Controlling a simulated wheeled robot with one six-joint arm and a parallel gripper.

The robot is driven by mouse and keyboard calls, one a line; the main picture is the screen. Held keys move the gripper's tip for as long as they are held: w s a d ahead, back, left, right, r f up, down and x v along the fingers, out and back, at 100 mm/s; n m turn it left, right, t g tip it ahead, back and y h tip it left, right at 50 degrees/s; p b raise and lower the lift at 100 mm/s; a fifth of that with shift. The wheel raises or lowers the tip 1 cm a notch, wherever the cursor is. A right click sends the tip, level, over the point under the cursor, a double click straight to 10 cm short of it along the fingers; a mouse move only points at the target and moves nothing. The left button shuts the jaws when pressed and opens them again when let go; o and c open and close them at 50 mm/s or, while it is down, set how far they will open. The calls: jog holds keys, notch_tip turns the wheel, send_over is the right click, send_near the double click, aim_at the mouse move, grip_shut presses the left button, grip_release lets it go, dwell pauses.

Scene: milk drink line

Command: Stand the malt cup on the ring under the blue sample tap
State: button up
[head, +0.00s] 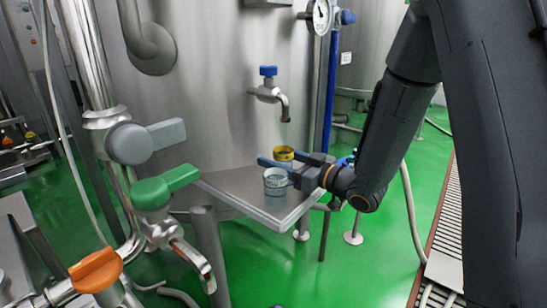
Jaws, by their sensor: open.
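The blue sample tap (268,86) sticks out of the steel tank, its spout pointing down above the tray (232,188). A yellow-banded cup (283,152) stands upright towards the back of the tray, below the spout. A grey-blue cup (275,187) stands nearer the front edge. I cannot read which is the malt cup. My gripper (281,159) reaches in from the right, open, its blue fingertips to either side of the yellow-banded cup in the picture. I cannot tell whether they touch it. The fingers partly hide that cup's lower part, and no ring is clearly visible.
Grey (140,140), green (165,186) and orange (96,270) valve handles stand at the left front. A blue vertical pipe (329,95) and a gauge (321,17) are behind my gripper. The tray's left part is bare.

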aim_at(291, 162)
jog(key=v, duration=1)
jog(key=shift+s+d, duration=0.1)
jog(key=shift+s, duration=0.05)
jog(key=shift+r, duration=0.1)
